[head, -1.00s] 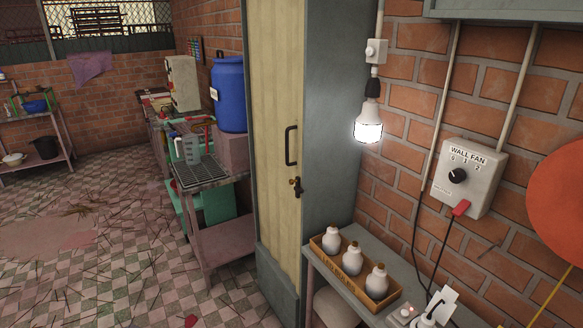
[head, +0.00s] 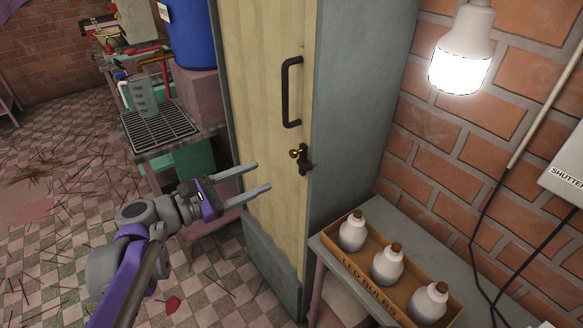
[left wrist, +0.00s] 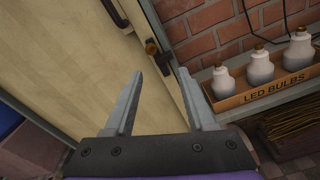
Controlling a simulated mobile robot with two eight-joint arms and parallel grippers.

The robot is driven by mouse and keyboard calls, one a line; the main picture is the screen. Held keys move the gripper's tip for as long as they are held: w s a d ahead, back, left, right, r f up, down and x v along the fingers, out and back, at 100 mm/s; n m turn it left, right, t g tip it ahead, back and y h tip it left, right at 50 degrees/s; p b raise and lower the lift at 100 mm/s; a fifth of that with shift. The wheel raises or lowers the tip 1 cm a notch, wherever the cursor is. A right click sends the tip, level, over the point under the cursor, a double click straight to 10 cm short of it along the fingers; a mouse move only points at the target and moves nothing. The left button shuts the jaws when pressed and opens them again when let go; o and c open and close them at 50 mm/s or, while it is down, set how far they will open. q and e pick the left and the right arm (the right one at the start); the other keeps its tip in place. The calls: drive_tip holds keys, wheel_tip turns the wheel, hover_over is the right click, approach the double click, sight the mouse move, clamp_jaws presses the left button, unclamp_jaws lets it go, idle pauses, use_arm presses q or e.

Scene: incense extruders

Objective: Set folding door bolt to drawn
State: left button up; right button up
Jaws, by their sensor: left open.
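The folding door (head: 262,130) is a tall pale wooden panel in a grey frame. A dark vertical handle (head: 290,92) is on its right side. Below it sits the bolt (head: 303,161), dark metal with a brass knob at its left. In the left wrist view the bolt (left wrist: 154,48) shows beyond the fingertips, near the door's edge. My left gripper (head: 263,177) is open and empty, in front of the door, left of and slightly below the bolt and apart from it. It also shows in the left wrist view (left wrist: 165,80). My right gripper is not in view.
A box of LED bulbs (head: 361,263) stands on a grey table (head: 398,218) right of the door. A lit bulb (head: 463,45) hangs at the upper right. A bench with a metal grate (head: 160,130) and a blue barrel (head: 190,35) stand left of the door.

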sight(291, 155)
use_arm(q)
drive_tip(key=shift+n+t, duration=0.3)
drive_tip(key=shift+n, duration=0.1)
drive_tip(key=x, duration=0.7)
drive_tip(key=r+x, duration=0.1)
drive_tip(key=x, duration=0.3)
drive_tip(key=shift+w+a+r+b, duration=0.15)
drive_tip(key=shift+w+a+b, duration=0.1)
drive_tip(key=shift+w+b, duration=0.05)
drive_tip(key=shift+c, duration=0.3)
clamp_jaws()
